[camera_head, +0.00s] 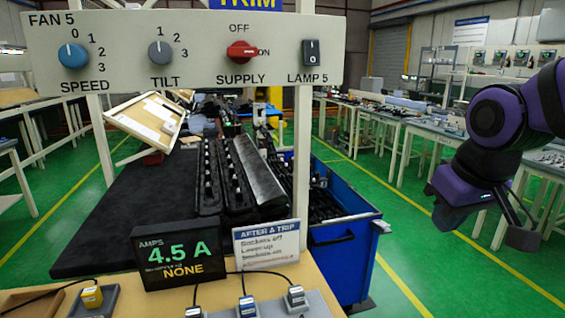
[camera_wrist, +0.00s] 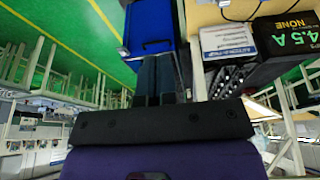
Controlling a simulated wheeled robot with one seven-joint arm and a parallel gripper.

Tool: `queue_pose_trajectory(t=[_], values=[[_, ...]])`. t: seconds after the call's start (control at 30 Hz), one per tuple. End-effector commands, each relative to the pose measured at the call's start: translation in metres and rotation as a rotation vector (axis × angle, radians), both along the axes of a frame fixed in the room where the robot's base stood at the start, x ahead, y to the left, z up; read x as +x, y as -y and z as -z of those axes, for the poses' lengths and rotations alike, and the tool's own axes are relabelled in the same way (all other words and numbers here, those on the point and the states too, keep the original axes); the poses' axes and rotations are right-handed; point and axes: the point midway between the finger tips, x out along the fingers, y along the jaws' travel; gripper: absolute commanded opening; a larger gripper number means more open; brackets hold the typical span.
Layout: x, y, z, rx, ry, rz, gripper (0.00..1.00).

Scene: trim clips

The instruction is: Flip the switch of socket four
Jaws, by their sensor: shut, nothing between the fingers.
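A grey power strip (camera_head: 320,306) lies at the front edge of the wooden bench, cut off by the bottom of the head view. Three plugs stand in it: a left one (camera_head: 193,311), a blue-marked middle one (camera_head: 247,306) and a right one (camera_head: 296,297). I cannot read socket numbers or see which switch belongs to socket four. My gripper (camera_head: 522,234) hangs at the right over the green floor, well away from the strip. In the wrist view its two dark fingers (camera_wrist: 155,80) are together and empty.
A display (camera_head: 179,247) reads 4.5 A and NONE; a white notice (camera_head: 266,244) stands beside it. A panel (camera_head: 200,78) with knobs, a red supply switch and a lamp switch spans above. A blue bin (camera_head: 340,240) stands behind the bench.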

Motion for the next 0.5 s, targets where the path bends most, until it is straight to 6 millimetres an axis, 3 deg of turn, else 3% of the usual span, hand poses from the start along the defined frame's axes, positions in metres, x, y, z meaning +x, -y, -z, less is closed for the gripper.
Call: queue_pose_trajectory(t=[0.3, 0.5], values=[[-0.067, 0.037, -0.034, 0.035, 0.097, 0.157, 0.00], [-0.090, 0.045, -0.040, 0.047, 0.124, 0.208, 0.00]])
